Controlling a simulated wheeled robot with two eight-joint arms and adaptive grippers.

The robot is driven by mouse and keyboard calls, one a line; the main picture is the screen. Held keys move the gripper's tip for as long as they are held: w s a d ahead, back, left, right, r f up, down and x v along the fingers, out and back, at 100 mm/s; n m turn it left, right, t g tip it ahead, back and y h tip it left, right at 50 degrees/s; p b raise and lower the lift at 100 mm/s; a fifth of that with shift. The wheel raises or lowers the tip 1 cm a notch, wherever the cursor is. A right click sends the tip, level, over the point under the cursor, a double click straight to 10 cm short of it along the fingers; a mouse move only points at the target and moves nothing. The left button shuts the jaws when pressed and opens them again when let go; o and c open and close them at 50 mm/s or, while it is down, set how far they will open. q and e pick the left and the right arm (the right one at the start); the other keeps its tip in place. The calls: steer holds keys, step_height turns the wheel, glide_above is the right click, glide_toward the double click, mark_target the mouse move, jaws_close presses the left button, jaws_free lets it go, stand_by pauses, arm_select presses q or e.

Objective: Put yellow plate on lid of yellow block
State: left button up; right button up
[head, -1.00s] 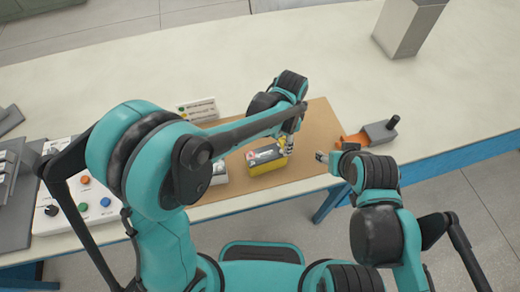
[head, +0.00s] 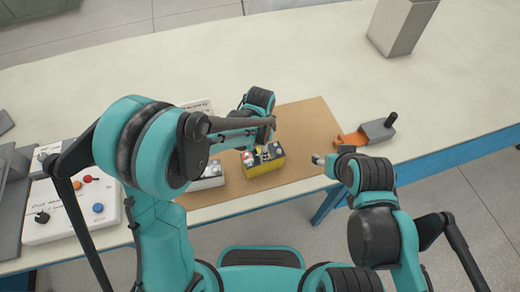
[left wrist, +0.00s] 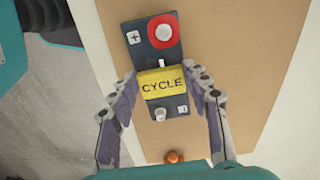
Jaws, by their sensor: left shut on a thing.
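The yellow block (head: 264,168) stands on the brown mat, with a dark lid on top. In the left wrist view its dark lid (left wrist: 137,60) carries a red-ringed terminal with a plus sign at the far end and a bare metal terminal with a minus sign at the near end. My left gripper (left wrist: 163,78) is shut on the yellow plate (left wrist: 163,86), marked CYCLE, over the lid's middle between the terminals. I cannot tell whether the plate touches the lid. My right gripper (head: 320,158) is right of the block, small and apart from it; its jaws are unclear.
A pale block (head: 210,178) stands just left, partly behind my left arm. A white control box (head: 110,222) with coloured buttons is farther left. A grey and orange tool (head: 377,131) lies at the brown mat's (head: 312,125) right edge. A grey box (head: 402,25) stands at back right.

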arm_select(q)
steer(key=shift+f, duration=0.15)
steer(key=o, duration=0.9)
steer(key=shift+o, duration=0.2)
steer(key=shift+r, duration=0.3)
step_height(320, 180, up, 12)
steer(key=f+p, duration=0.1)
steer(key=p, duration=0.2)
steer(key=s+a+r+n+t, duration=0.3)
steer(key=s+a+n, duration=0.3)
steer(key=a, duration=0.2)
steer(key=s+a+r+n+t, duration=0.4)
steer(key=s+a+n, duration=0.1)
steer(key=a+n, duration=0.2)
steer(key=shift+s+a, duration=0.35)
steer(key=shift+a, duration=0.55)
